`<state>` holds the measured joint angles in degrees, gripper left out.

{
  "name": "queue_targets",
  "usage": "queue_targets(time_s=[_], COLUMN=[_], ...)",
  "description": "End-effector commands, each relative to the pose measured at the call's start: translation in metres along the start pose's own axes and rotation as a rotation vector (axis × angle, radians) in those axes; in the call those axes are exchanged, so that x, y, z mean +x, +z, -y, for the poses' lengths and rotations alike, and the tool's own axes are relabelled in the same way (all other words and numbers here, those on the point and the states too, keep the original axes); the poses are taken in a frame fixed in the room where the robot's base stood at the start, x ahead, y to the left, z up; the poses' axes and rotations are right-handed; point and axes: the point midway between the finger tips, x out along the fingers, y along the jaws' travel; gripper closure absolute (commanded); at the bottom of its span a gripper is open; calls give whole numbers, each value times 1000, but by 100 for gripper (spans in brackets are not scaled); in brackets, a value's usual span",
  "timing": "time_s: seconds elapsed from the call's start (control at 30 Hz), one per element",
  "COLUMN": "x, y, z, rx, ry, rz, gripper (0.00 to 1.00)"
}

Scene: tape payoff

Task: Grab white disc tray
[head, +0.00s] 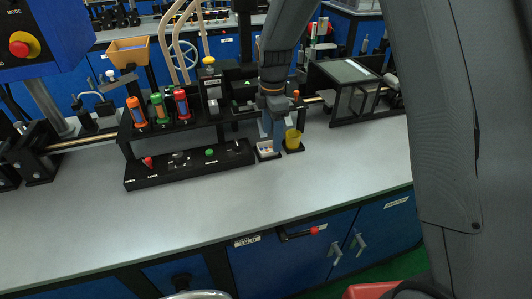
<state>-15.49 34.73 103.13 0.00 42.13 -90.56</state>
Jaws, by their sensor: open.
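A small white tray (264,149) with tiny coloured marks in it sits in a dark holder on the grey bench, right of the black control panel. My gripper (273,141) points down at the tray's right side and partly hides it. The fingers are open, with nothing visibly held. Whether they touch the tray cannot be told from this view.
A yellow cup (292,140) stands close to the right of the tray. The black panel (190,166) with small knobs lies left. Behind are a rack of coloured cylinders (160,107) and a dark-framed box (350,90). The front bench top (130,230) is clear.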

Motion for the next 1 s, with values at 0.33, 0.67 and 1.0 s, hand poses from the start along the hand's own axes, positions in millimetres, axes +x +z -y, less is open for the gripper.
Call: queue_targets(time_s=[0.33, 0.67, 1.0], x=[33, 32, 31], y=[0, 0, 0], z=[0, 0, 0], rx=[0, 0, 0], ry=[0, 0, 1], rz=[0, 0, 0], gripper=[34, 63, 78])
